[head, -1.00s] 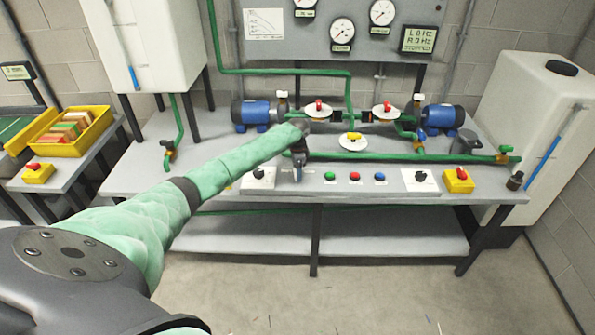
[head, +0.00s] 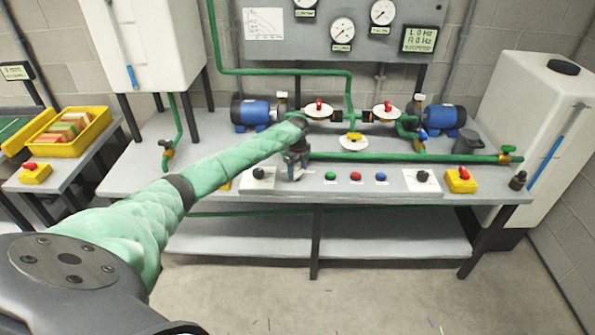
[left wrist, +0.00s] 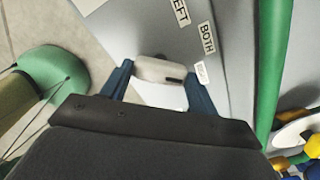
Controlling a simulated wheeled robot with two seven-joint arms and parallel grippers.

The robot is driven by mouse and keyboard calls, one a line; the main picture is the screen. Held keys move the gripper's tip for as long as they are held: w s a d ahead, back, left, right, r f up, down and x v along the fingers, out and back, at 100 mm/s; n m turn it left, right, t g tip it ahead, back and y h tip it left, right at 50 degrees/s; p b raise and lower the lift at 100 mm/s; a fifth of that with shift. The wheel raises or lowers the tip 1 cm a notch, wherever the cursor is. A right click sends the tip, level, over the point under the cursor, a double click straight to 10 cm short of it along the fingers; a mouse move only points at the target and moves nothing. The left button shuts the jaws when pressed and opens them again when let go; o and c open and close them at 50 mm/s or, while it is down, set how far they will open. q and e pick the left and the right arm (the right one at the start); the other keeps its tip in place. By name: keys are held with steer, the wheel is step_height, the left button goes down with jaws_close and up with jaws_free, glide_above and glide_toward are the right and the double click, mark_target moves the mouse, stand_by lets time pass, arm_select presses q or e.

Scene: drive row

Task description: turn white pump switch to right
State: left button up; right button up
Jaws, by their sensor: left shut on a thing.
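The white pump switch (left wrist: 152,69) is a pale bar-shaped knob with a dark mark near its right end in the left wrist view. My left gripper (left wrist: 159,76) is shut on it, one blue finger at each end side. The dark mark faces a small white label (left wrist: 201,72), partly covered by a finger and too small to read. The labels BOTH (left wrist: 200,39) and LEFT (left wrist: 181,11) lie farther up the panel. In the head view my left gripper (head: 297,173) is at the front panel and hides the switch. My right gripper is not in view.
Beside my left gripper are a black knob (head: 259,173) and green, red (head: 356,176) and blue buttons. Another black knob (head: 422,176) and a yellow box with a red top (head: 461,181) are farther right. A green pipe (head: 400,157) runs just behind the panel.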

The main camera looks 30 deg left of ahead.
arm_select(q)
steer(key=shift+m, duration=0.4)
steer(key=shift+r, duration=0.1)
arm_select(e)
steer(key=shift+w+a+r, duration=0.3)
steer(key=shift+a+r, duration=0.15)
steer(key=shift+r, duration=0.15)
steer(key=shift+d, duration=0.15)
arm_select(q)
steer(key=o, duration=1)
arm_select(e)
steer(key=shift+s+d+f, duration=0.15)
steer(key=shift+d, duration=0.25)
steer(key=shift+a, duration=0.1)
